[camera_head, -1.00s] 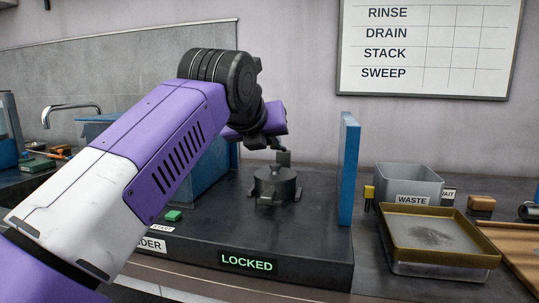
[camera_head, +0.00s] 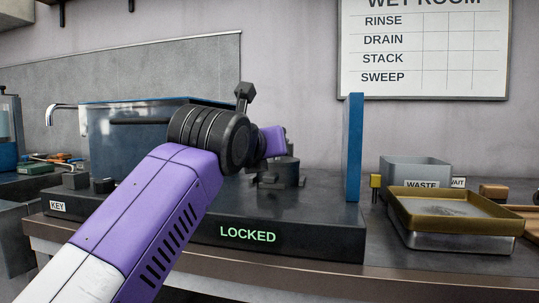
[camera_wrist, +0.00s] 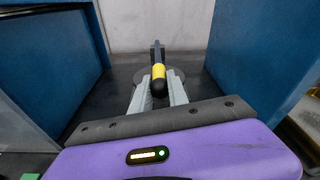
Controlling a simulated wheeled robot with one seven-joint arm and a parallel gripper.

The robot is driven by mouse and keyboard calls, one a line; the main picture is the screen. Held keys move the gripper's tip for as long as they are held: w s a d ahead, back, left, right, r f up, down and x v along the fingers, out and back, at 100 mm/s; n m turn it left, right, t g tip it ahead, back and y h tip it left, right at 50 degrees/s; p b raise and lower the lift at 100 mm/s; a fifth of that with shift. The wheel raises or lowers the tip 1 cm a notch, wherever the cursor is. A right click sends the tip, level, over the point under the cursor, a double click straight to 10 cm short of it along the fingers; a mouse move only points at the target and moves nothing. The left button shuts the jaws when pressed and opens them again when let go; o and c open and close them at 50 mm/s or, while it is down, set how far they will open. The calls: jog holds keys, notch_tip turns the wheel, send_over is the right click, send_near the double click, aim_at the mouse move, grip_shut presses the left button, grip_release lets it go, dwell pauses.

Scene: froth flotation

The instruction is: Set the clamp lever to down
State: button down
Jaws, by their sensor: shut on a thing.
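The clamp lever (camera_wrist: 158,71) has a yellow band and a black knob. In the wrist view it points toward the camera, between the two grey fingers of my gripper (camera_wrist: 159,84), which are shut on it. Behind it is the dark round clamp base (camera_wrist: 139,77). In the head view, the clamp base (camera_head: 288,174) stands on the dark bench unit, partly behind my purple wrist. My fingers and the lever's handle are hidden there, so the lever's angle is hard to tell. A sign on the unit's front (camera_head: 248,235) reads LOCKED in green.
A blue upright panel (camera_head: 354,148) stands right of the clamp. A blue tank (camera_head: 110,150) stands left of it, partly behind my arm. A brass-rimmed tray (camera_head: 450,226) and a grey WASTE bin (camera_head: 398,168) are farther right. Blue walls flank the clamp closely in the wrist view.

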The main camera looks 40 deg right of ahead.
jog(key=shift+f, duration=0.3)
jog(key=c, duration=1.3)
grip_release()
jog(key=shift+r, duration=0.1)
jog(key=shift+a+r, duration=0.1)
jog(key=shift+a, duration=0.1)
jog(key=p+v, duration=0.1)
jog(key=v, duration=0.6)
jog(key=shift+s+a+p, duration=0.15)
jog(key=shift+s+p, duration=0.05)
jog(key=shift+p, duration=0.2)
